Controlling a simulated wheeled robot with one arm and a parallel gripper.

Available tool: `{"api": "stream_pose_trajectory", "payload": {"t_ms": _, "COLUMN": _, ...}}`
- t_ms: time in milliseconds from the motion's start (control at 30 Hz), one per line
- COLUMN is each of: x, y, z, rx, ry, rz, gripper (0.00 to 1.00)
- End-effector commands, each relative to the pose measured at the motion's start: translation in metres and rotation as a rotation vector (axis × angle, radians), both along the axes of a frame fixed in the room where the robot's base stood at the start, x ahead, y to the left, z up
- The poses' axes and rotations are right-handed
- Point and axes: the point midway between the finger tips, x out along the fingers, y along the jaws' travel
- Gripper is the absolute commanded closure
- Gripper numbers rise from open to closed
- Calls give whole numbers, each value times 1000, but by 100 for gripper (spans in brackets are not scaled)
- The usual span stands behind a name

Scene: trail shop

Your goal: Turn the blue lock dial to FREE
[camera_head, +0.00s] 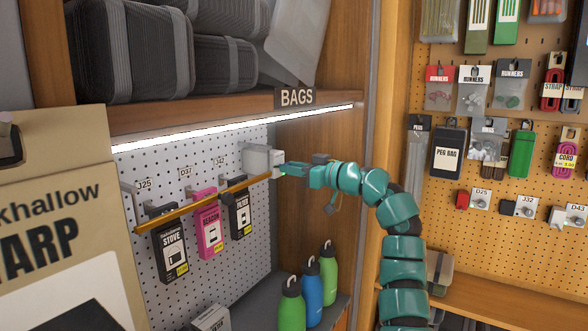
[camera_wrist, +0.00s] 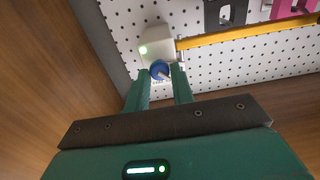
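The lock is a pale box (camera_head: 258,160) on the white pegboard, at the far right end of a yellow bar (camera_head: 205,200). In the wrist view the lock box (camera_wrist: 155,48) shows a lit green light. Its blue dial (camera_wrist: 159,69) has a small pale mark at its lower right. My gripper (camera_wrist: 160,74) has one finger on each side of the dial, and the fingers appear to touch it. In the head view my gripper (camera_head: 283,170) is at the front of the lock and hides the dial. I cannot read any dial lettering.
The bar crosses in front of hanging STOVE (camera_head: 171,250), pink BEACON (camera_head: 208,226) and FILTER (camera_head: 240,212) boxes. A wooden side wall (camera_head: 330,140) stands close to my arm. Bottles (camera_head: 311,290) stand below. A large TARP box (camera_head: 60,230) fills the near left.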

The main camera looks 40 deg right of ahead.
Motion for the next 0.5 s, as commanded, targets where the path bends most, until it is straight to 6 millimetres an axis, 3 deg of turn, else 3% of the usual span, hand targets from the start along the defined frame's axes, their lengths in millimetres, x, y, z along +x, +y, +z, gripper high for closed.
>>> {"api": "stream_pose_trajectory", "payload": {"t_ms": 33, "x": 0, "y": 0, "z": 0, "rx": 0, "ry": 0, "rz": 0, "gripper": 87}}
{"api": "stream_pose_trajectory", "payload": {"t_ms": 100, "x": 0, "y": 0, "z": 0, "rx": 0, "ry": 0, "rz": 0, "gripper": 100}}
{"api": "stream_pose_trajectory", "payload": {"t_ms": 500, "x": 0, "y": -1, "z": 0, "rx": 63, "ry": 26, "rz": 0, "gripper": 100}}
